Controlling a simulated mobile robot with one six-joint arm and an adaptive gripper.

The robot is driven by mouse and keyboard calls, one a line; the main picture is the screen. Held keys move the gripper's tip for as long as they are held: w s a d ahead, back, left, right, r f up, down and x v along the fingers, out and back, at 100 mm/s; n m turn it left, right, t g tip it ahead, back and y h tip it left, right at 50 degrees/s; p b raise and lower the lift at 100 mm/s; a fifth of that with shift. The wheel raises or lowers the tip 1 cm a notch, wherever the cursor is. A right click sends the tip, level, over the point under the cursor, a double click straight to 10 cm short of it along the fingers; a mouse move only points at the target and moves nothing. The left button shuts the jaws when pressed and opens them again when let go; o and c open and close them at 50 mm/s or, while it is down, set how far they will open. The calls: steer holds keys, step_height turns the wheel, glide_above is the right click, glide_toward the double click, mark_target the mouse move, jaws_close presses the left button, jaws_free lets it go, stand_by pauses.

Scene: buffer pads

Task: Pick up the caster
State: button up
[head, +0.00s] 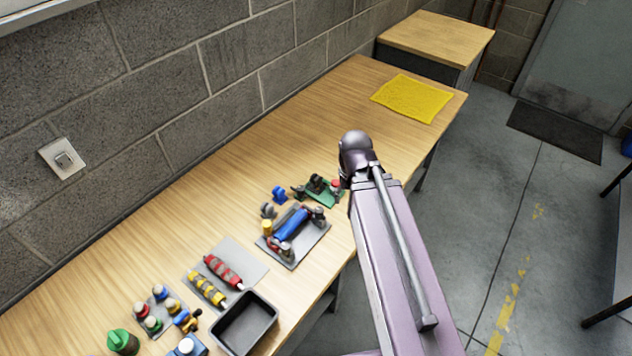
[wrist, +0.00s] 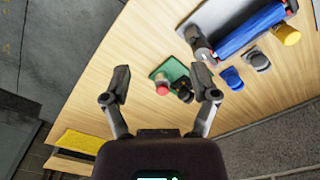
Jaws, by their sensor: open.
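A small dark piece (wrist: 184,90) that may be the caster stands on a green pad (wrist: 170,70) in the wrist view, close to a red-topped piece (wrist: 162,88). The green pad also shows in the head view (head: 325,200), near the bench's front edge. My gripper (wrist: 163,85) is open, with one finger on each side of the pad's pieces as the wrist camera sees them. Nothing is between the fingers that I can tell is held. The right finger partly overlaps the dark piece's side.
Beside the pad stand a blue piece (head: 279,194) and a grey piece (head: 267,211). A grey tray (head: 318,238) holds a blue cylinder (head: 291,224). An empty dark bin (head: 246,322) and several small parts lie nearer. A yellow mat (head: 412,98) lies at the far end, with bare wood between.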

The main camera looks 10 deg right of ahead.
steer(key=shift+o, duration=0.7)
steer(key=m+b, duration=0.2)
steer(key=m, duration=0.7)
glide_above(316, 175)
steer(key=f, duration=0.2)
steer(key=shift+s+d+r, duration=0.1)
steer(key=shift+s+d, duration=0.05)
steer(key=shift+d, duration=0.05)
step_height(316, 175, down, 9)
steer(key=b, duration=0.8)
steer(key=shift+r, duration=0.15)
steer(key=shift+b, duration=0.3)
steer(key=shift+a+f+b, duration=0.15)
steer(key=shift+f+b, duration=2.4)
steer(key=shift+f, duration=0.05)
